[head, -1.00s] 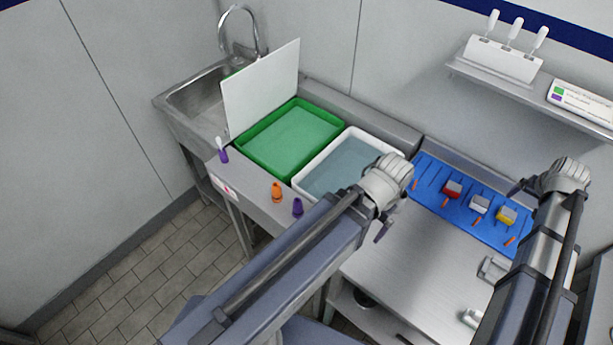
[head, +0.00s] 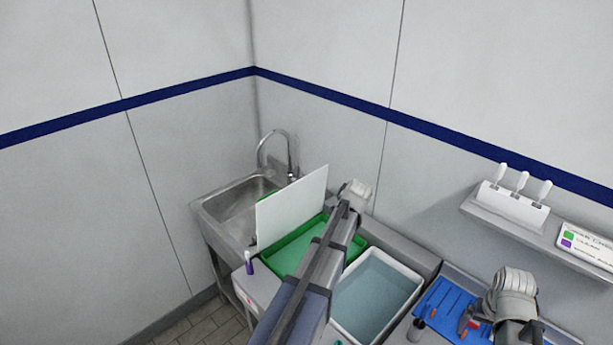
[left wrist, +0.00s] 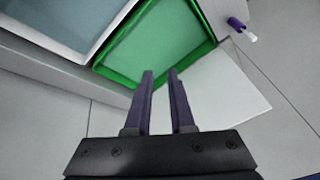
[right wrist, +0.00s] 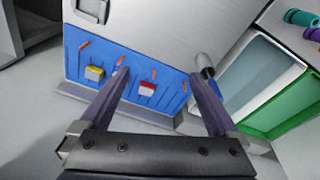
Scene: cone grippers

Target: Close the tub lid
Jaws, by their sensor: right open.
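The tub lid (head: 291,208) is a white flat panel standing nearly upright along the left side of the green tub (head: 333,264). The tub is uncovered. In the left wrist view the lid (left wrist: 222,98) lies right of the fingers and the tub (left wrist: 110,67) is beyond them. My left gripper (left wrist: 161,73) has its fingers apart with a narrow gap and nothing between them. In the head view its wrist is over the tub's back edge, right of the lid; its fingers are hidden. My right gripper (right wrist: 160,75) is open and empty above the blue mat (right wrist: 115,68).
A white-rimmed water tub (head: 415,280) stands right of the green tub. A sink (head: 232,215) with a tall faucet is left of the lid. A purple-handled tool (head: 249,264) is at the counter's front-left. Red (right wrist: 146,89) and yellow (right wrist: 95,73) blocks lie on the blue mat.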

